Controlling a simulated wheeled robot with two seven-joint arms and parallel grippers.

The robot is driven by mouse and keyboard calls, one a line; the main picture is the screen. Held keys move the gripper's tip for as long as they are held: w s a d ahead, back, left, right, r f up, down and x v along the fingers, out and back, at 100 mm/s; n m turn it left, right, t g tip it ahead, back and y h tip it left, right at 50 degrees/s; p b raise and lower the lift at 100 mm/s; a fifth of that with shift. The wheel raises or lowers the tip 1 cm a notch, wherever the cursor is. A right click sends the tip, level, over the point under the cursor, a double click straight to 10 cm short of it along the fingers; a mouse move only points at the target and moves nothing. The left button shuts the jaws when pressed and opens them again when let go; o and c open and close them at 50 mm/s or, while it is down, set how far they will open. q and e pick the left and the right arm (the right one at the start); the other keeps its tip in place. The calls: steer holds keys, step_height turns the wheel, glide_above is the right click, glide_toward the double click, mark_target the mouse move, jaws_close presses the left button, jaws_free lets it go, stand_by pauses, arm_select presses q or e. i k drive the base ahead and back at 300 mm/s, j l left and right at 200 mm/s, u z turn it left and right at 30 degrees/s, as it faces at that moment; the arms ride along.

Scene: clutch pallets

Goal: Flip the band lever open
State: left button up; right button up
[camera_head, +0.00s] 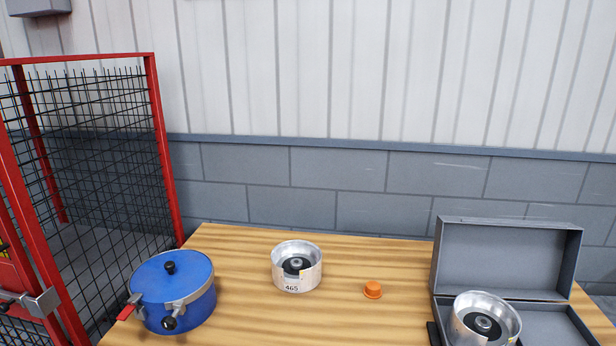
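A blue round drum (190,311) with a blue lid (190,274) and a black knob on top stands at the left front of the wooden table. A silver band (195,295) runs around its rim. A lever with a red grip (127,309) sits on the band's left front and points outward to the left. I cannot tell how far the lever is swung. A black knob (169,323) sits on the drum's front, below the band. Neither of my grippers is in view.
A silver cup-like part labelled 465 (297,277) and an orange cap (373,290) are on the table (230,240). An open grey case (507,258) with another silver part (484,319) is at right. A red-framed mesh cage (90,150) stands close at left.

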mark_target(132, 308)
steer(key=u, duration=1.25)
steer(key=i+u, duration=0.2)
steer(key=u, duration=0.15)
